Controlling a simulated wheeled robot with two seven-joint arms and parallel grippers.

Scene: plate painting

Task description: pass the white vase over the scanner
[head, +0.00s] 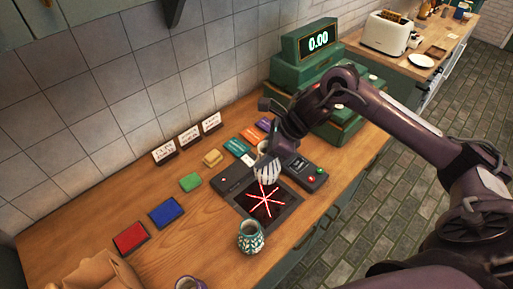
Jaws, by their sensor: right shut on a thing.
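The white vase (267,174) has dark stripes and is held in my right gripper (268,158), which is shut on it. It is over the far part of the scanner (290,208), a dark plate with glowing red crossed lines set in the counter. The vase hides part of the scanner's far edge. The gripper's fingers are partly hidden by my own wrist. My left gripper is not in view.
A purple cup (188,283) and a paper bag (100,272) are at the front. A green cash register (308,75) stands behind. Coloured pads, including a red one (131,237), lie along the wall.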

